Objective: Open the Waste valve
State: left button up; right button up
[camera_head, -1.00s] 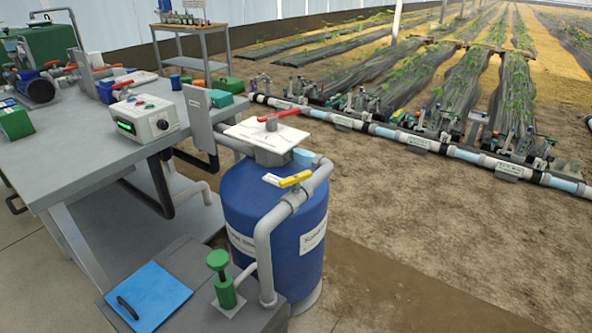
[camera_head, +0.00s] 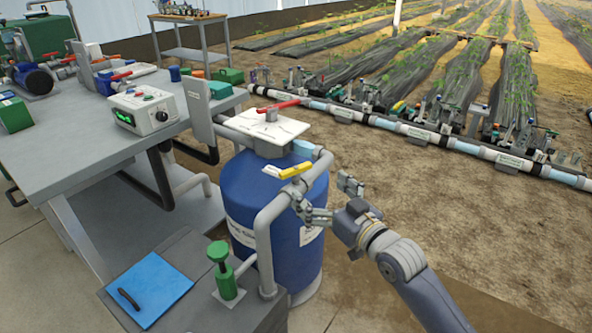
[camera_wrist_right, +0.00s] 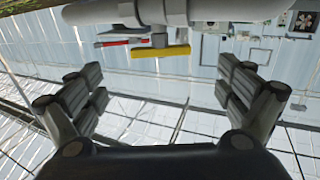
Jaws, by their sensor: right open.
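A yellow valve lever (camera_head: 296,170) sits on the grey pipe (camera_head: 264,240) beside the blue tank (camera_head: 250,195). In the right wrist view the yellow lever (camera_wrist_right: 160,51) lies beyond the fingertips, near the top middle. A red lever (camera_head: 279,106) is on top of the tank; it also shows in the wrist view (camera_wrist_right: 122,42). No readable label shows which valve is Waste. My right gripper (camera_head: 325,192) is open and empty, to the right of and just below the yellow lever, apart from it in the wrist view. My left gripper is out of view.
A grey bench (camera_head: 75,165) with a control box (camera_head: 145,108) stands at the left. A long pipe manifold (camera_head: 420,133) runs behind. Bare soil lies to the right.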

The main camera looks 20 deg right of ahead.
aim_at(298, 172)
jog(key=b+x, duration=0.1)
jog(key=x, duration=0.7)
jog(key=shift+f, duration=0.1)
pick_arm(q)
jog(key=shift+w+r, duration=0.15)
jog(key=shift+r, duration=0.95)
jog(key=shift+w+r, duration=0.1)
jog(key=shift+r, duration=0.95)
pick_arm(e)
jog(key=shift+x, duration=0.95)
jog(key=c, duration=1.1)
